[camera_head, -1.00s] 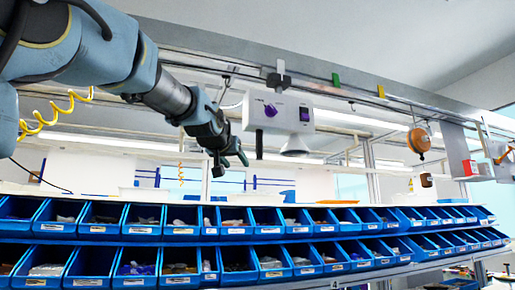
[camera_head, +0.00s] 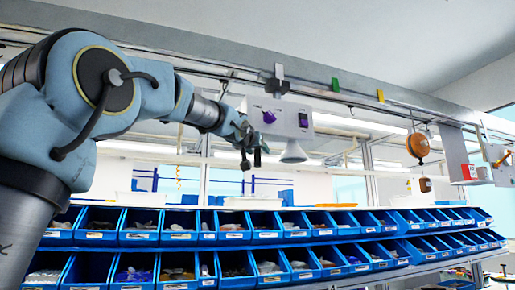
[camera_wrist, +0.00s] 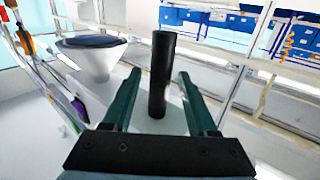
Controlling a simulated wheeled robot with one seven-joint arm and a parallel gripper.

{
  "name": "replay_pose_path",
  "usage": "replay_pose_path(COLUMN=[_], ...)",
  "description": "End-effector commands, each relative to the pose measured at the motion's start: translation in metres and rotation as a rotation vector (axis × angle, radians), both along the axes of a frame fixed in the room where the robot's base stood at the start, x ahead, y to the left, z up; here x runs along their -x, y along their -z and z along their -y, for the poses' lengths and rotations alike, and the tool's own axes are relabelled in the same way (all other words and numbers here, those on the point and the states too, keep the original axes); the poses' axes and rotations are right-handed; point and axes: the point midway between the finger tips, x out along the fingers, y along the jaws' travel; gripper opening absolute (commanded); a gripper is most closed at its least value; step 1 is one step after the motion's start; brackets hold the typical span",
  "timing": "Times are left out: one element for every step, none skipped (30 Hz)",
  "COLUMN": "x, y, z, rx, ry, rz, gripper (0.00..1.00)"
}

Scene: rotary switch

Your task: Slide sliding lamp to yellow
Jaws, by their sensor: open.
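The sliding lamp is a white box (camera_head: 283,117) with purple controls, hanging from the overhead rail (camera_head: 215,68), with a white cone shade (camera_head: 293,153) below. The yellow marker (camera_head: 380,96) is on the rail, well to the right of the lamp's hanger (camera_head: 278,86). A black upright handle (camera_head: 257,157) hangs under the box's left end. My gripper (camera_head: 249,161) is at that handle. In the wrist view the handle (camera_wrist: 162,75) stands between the two open green fingers (camera_wrist: 159,76), with gaps on both sides. The cone shade (camera_wrist: 92,58) is beside the left finger.
A green marker (camera_head: 335,84) is on the rail between the lamp and the yellow marker. An orange round tool (camera_head: 418,145) hangs further right. Rows of blue bins (camera_head: 240,236) lie below. The space under the rail right of the lamp looks free up to the orange tool.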

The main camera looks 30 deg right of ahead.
Motion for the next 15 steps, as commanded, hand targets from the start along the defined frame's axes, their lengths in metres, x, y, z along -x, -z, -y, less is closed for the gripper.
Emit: replay_pose_path(x=[-0.0015,-0.002,-0.0025,-0.0027,-0.0029,-0.0029,-0.0029,-0.0029,-0.0029,-0.0029,-0.003,-0.0029,-0.0029,-0.0029,-0.0029], y=[-0.0006,-0.0005,-0.0004,-0.0003,-0.0002,0.0,0.0,0.0001,0.0002,0.0002,0.0002,0.0002,0.0002,0.0002,0.0002], z=[0.0021,0.0027,0.0032,0.0034,0.0034,0.0034,0.0033,0.0032,0.0032,0.0032,0.0031,0.003,0.003,0.003,0.003], rx=[-0.001,-0.001,0.0,0.0,0.0,0.0,0.0,0.0,0.0,-0.001,-0.001,-0.001,-0.001,-0.001,-0.001], ry=[0.001,0.001,0.001,0.0,0.0,0.0,0.0,0.0,0.0,0.0,0.0,0.0,0.0,0.0,0.0], rz=[0.001,0.001,0.001,0.001,0.001,0.001,0.001,0.001,0.001,0.001,0.001,0.001,0.001,0.001,0.001], gripper=[0.58,0.58,0.58,0.58,0.58,0.58,0.58,0.58,0.58,0.58,0.55,0.51,0.47,0.44,0.39])
